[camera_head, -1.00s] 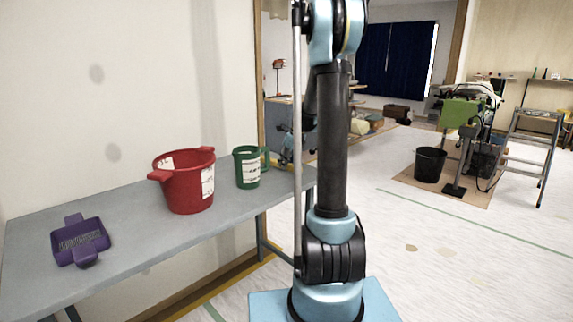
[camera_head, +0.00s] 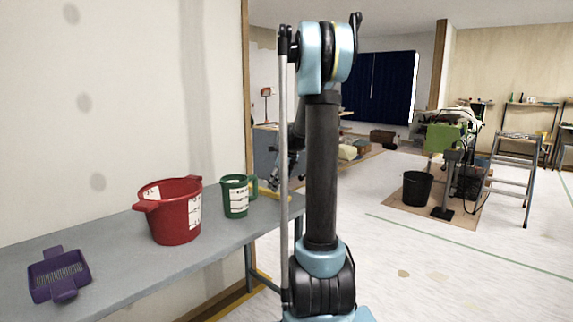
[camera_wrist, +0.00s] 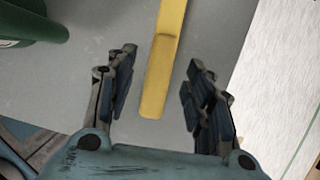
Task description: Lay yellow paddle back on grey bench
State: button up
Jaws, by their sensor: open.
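The yellow paddle (camera_wrist: 165,75) shows in the wrist view as a long, narrow strip running off the top edge. It appears to lie flat on the grey bench (camera_wrist: 110,70). My gripper (camera_wrist: 161,62) is open, with one finger on each side of the paddle's near end and a gap on both sides. In the head view a small yellow piece (camera_head: 270,192) shows at the right end of the bench (camera_head: 125,255), beside my gripper (camera_head: 277,184); my arm hides part of that area.
A green measuring jug (camera_head: 236,197) stands close left of the paddle; its edge shows in the wrist view (camera_wrist: 30,25). Open floor (camera_head: 430,265) lies right of the bench.

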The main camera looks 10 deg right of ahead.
jog(key=v, duration=1.3)
jog(key=s+a+f+n+h, duration=0.1)
jog(key=s+a+f+n, duration=0.15)
jog(key=s+n, duration=0.65)
jog(key=s+a+f+n, duration=0.2)
jog(key=s+f+n, duration=0.25)
jog(key=s, duration=0.85)
jog(key=s+f+n+g+h, duration=0.1)
jog(key=s+f+n+h, duration=0.1)
jog(key=s+f+n, duration=1.1)
jog(key=s+n, duration=0.1)
jog(key=s, duration=0.3)
